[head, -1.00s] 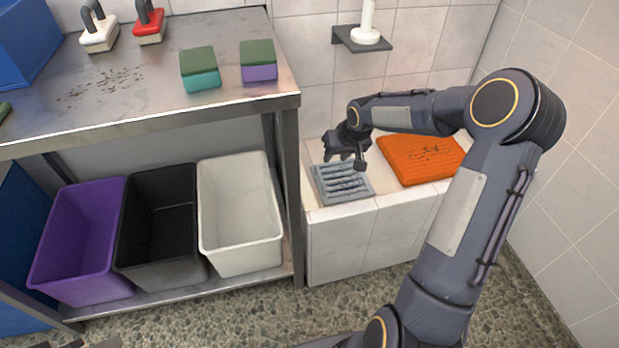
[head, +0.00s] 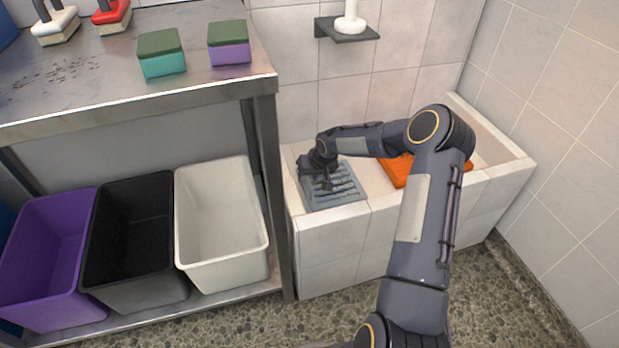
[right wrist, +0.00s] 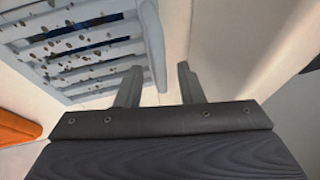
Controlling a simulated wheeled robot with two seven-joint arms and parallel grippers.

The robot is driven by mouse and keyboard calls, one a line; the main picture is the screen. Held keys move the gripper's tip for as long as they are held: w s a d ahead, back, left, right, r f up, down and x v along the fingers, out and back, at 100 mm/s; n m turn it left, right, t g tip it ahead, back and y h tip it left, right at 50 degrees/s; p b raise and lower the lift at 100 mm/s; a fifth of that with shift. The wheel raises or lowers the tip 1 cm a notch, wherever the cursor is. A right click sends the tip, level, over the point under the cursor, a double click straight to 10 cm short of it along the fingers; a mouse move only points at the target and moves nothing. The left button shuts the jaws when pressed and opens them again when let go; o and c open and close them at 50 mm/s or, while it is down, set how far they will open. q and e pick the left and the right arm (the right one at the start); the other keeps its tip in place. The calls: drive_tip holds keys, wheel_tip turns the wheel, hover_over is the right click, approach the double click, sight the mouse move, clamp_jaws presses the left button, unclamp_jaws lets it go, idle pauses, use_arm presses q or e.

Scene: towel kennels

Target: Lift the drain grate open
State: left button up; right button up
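The drain grate (head: 345,195) is a grey slatted square lying on the tiled ledge, left of the orange towel. It also shows in the right wrist view (right wrist: 75,45), with dark specks scattered over its bars and dark gaps between them. My right gripper (head: 325,186) is over the grate's left part in the head view. In the right wrist view its two fingers (right wrist: 158,85) stand apart, close to the grate's rounded edge bar. I see nothing clamped between them; whether they touch the bar is unclear. My left gripper is not in view.
The orange towel (head: 398,170) lies in the tiled trough, partly behind my right arm. A steel table (head: 120,95) with sponges and brushes stands left; purple (head: 45,255), black (head: 130,240) and white (head: 220,225) bins sit below. A wall shelf (head: 345,32) is above.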

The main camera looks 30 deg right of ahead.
clamp_jaws()
idle(0.4)
